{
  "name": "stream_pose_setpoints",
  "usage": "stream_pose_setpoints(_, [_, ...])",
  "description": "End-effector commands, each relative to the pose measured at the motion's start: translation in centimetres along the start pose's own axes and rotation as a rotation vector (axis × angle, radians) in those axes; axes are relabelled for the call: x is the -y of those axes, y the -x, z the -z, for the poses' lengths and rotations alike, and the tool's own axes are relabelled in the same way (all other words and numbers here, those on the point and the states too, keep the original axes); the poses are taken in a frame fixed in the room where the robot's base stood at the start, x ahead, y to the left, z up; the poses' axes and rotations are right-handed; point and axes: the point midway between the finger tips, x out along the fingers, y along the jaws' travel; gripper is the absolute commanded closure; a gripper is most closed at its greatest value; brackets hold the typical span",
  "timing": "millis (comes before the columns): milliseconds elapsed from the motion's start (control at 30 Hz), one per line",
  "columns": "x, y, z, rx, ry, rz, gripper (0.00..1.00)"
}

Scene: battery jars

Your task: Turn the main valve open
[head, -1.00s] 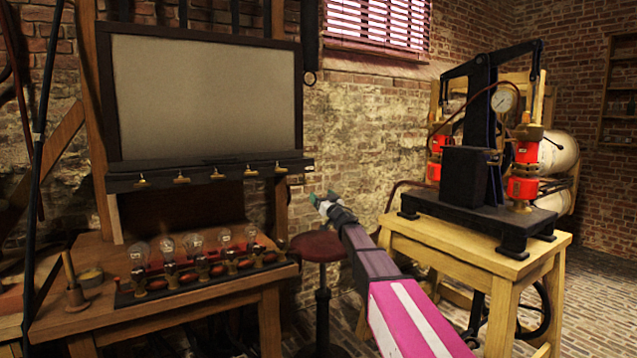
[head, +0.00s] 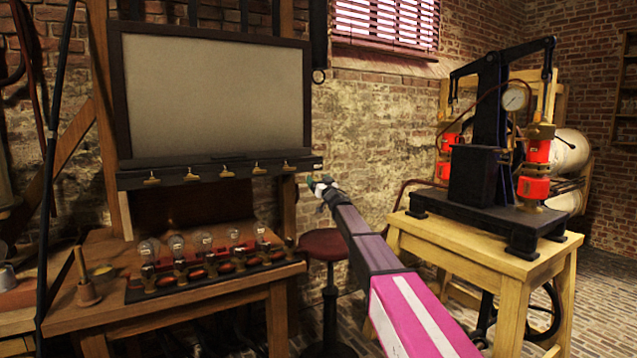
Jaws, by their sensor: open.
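My gripper (head: 318,186) is at the end of my arm, in the middle of the head view. It is small in the picture, and nothing shows between its fingers. It is in front of the brick wall, just right of the board's lower edge, apart from the pump. I cannot single out a main valve. A black pump apparatus (head: 487,150) with red cylinders (head: 535,165) and a round gauge (head: 514,97) stands on a wooden table to the right. Pale tanks (head: 568,150) lie behind it.
A wooden bench (head: 215,287) with several bulbs (head: 203,239) stands at the left under a framed board (head: 215,95). A red stool (head: 323,244) stands between the bench and the pump's wooden table (head: 480,255). Open brick floor (head: 607,290) shows at the right.

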Motion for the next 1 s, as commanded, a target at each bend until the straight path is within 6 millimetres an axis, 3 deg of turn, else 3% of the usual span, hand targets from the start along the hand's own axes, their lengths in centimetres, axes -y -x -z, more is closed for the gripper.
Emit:
stream_pose_setpoints(133, [0.02, 0.05, 0.00, 0.000, 0.000, 0.000, 0.19])
stream_pose_setpoints(300, [0.02, 0.06, 0.00, 0.000, 0.000, 0.000, 0.69])
stream_pose_setpoints(467, [0.00, 0.05, 0.00, 0.000, 0.015, 0.006, 0.68])
stream_pose_setpoints(800, [-0.02, 0.03, 0.03, -0.001, 0.324, 0.134, 0.68])
stream_pose_setpoints(1000, [0.06, 0.09, 0.01, -0.001, 0.371, 0.154, 0.68])
